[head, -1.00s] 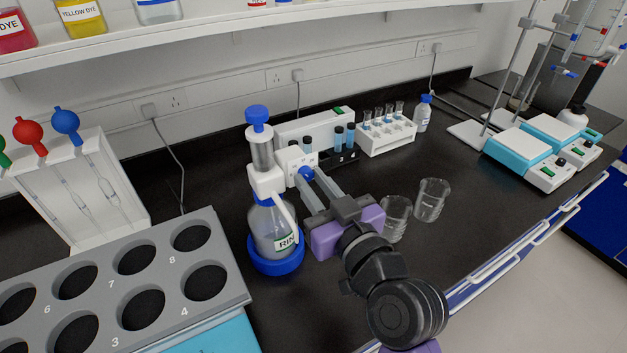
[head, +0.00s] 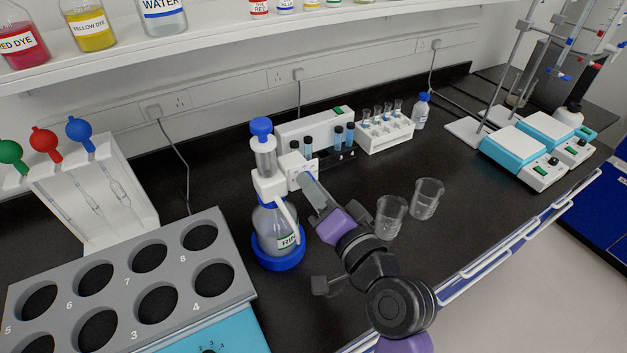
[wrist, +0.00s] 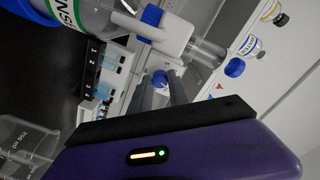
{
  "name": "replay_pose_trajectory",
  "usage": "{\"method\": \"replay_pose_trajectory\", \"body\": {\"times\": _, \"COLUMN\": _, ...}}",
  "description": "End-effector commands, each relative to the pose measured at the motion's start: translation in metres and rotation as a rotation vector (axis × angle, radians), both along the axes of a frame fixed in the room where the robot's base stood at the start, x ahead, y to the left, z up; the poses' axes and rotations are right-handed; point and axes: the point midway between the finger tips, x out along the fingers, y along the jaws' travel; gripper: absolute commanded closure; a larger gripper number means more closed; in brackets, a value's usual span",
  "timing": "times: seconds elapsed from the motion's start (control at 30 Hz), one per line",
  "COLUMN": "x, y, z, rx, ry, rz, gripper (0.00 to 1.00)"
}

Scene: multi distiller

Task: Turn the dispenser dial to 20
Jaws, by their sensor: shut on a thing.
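The dispenser (head: 265,184) is a clear bottle with a label, a white head, a blue-capped plunger and a blue base. It stands upright on the black bench. Its white dial block (head: 293,163) sticks out to the right of the head. The blue dial (wrist: 160,78) shows in the wrist view between my finger ends. My gripper (head: 306,180) reaches in from the lower right and is shut on the dial. In the head view the fingers hide the dial. The dial's setting cannot be read in either view.
Two empty glass beakers (head: 391,216) (head: 427,199) stand close to the right of my gripper. A grey rack with round holes (head: 130,290) is at left. A white tube rack (head: 385,137) and a small bottle (head: 421,111) stand behind.

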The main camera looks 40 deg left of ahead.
Motion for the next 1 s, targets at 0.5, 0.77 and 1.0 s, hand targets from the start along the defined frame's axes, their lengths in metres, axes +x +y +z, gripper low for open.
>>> {"method": "replay_pose_trajectory", "body": {"times": 0.5, "x": 0.0004, "y": -0.0007, "z": 0.001, "rx": 0.139, "ry": 0.34, "rz": -0.001, "gripper": 1.0}}
{"method": "replay_pose_trajectory", "body": {"times": 0.77, "x": 0.0006, "y": -0.0008, "z": 0.0, "rx": 0.166, "ry": 0.405, "rz": -0.002, "gripper": 1.0}}
{"method": "replay_pose_trajectory", "body": {"times": 1.0, "x": 0.0007, "y": -0.0009, "z": -0.0005, "rx": 0.171, "ry": 0.419, "rz": -0.002, "gripper": 1.0}}
